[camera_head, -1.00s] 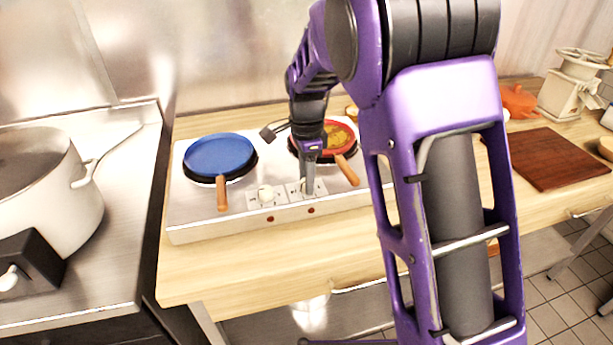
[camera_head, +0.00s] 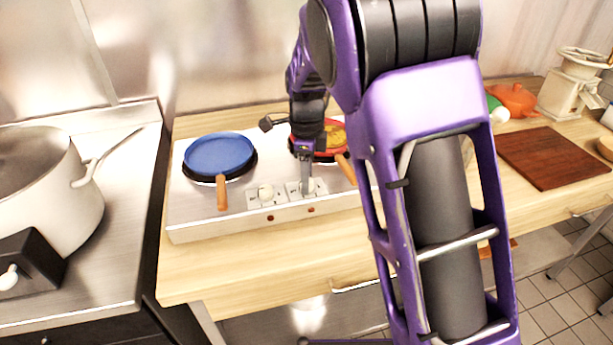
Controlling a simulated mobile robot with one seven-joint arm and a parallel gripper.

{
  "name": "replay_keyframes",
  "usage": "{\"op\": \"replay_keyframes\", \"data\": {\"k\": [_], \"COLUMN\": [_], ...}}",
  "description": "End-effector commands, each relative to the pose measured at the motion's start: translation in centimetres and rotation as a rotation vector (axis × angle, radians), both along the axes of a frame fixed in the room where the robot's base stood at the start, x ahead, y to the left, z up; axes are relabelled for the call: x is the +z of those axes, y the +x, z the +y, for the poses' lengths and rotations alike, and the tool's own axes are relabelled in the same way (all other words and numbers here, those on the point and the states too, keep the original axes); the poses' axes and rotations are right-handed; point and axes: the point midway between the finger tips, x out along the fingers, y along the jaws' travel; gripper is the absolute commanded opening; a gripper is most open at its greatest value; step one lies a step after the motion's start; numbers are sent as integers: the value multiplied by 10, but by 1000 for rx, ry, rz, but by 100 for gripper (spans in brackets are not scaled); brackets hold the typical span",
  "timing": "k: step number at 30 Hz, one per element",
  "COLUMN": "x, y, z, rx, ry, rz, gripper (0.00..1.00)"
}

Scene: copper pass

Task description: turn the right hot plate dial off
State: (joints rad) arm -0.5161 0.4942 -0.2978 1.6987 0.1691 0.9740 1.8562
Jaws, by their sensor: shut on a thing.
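The hot plate (camera_head: 200,220) is a white two-burner unit on the wooden counter, with two dials on its front part. The left dial (camera_head: 265,192) is a white knob in plain view. The right dial (camera_head: 308,188) is mostly covered by my gripper (camera_head: 307,184), which points down onto it and is shut on it. The dial's exact angle cannot be made out. A blue pan (camera_head: 219,155) sits on the left burner. A red pan (camera_head: 340,135) with yellowish food sits on the right burner, partly hidden by my arm.
A large white pot (camera_head: 75,200) stands on the steel surface at left. The wooden counter (camera_head: 215,268) in front of the hot plate is clear.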

Motion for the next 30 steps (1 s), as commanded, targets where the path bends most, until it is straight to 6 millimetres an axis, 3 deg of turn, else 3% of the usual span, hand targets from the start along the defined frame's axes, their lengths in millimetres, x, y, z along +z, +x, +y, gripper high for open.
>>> {"op": "replay_keyframes", "data": {"k": [7, 8, 13, 23, 26, 30], "x": [1, 1, 0, 3, 13, 40], "y": [1, 1, 0, 0, 1, 1], "z": [0, 0, 0, 0, 0, 0], "rx": [-1, -1, 0, 1, 1, 2], "ry": [1, 1, 0, 1, 1, 2], "rz": [-2, -2, -1, -1, -3, -5], "gripper": [0, 43, 71, 71, 71, 71]}}
